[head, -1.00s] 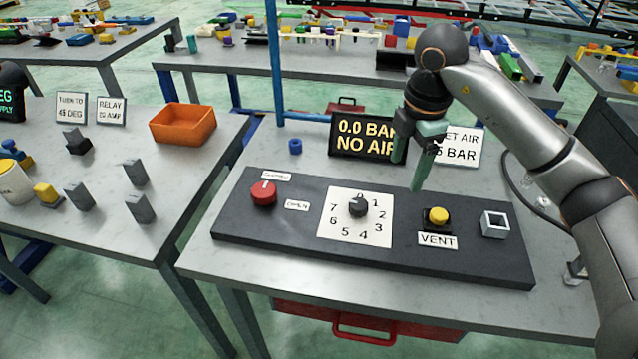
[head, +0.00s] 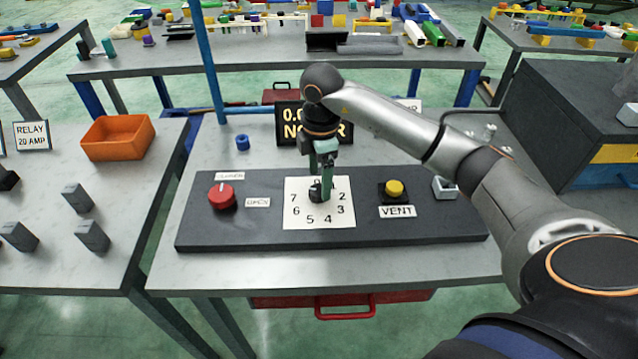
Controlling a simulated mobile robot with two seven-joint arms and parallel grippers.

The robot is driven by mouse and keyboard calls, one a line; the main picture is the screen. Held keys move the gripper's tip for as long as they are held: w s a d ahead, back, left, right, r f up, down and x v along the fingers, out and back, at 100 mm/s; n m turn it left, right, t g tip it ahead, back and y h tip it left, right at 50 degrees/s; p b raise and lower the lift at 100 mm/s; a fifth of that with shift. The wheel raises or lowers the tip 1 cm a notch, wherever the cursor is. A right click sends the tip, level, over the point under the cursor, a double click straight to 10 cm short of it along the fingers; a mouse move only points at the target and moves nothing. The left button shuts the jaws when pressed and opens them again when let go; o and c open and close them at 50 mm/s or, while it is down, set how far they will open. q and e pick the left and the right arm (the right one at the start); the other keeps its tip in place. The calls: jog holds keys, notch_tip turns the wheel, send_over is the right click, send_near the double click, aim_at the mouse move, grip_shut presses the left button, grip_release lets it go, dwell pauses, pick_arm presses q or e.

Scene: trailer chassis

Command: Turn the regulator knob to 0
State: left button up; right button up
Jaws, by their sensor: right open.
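The black regulator knob (head: 315,192) stands in the middle of a white numbered dial (head: 291,215) on the dark panel. My right gripper (head: 322,192) points down at the knob, with its green fingers open around or right beside it. I cannot tell whether the fingers touch the knob. My left gripper is not in view.
On the dark panel (head: 400,232) are a red knob (head: 222,195) at left, a yellow button (head: 394,188) above the VENT label, and a square fitting (head: 444,188) at right. A display (head: 290,128) stands behind, partly covered by my arm. An orange bin (head: 117,138) sits on the left table.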

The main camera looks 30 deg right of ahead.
aim_at(319, 190)
jog(key=shift+f, duration=1.6)
grip_shut()
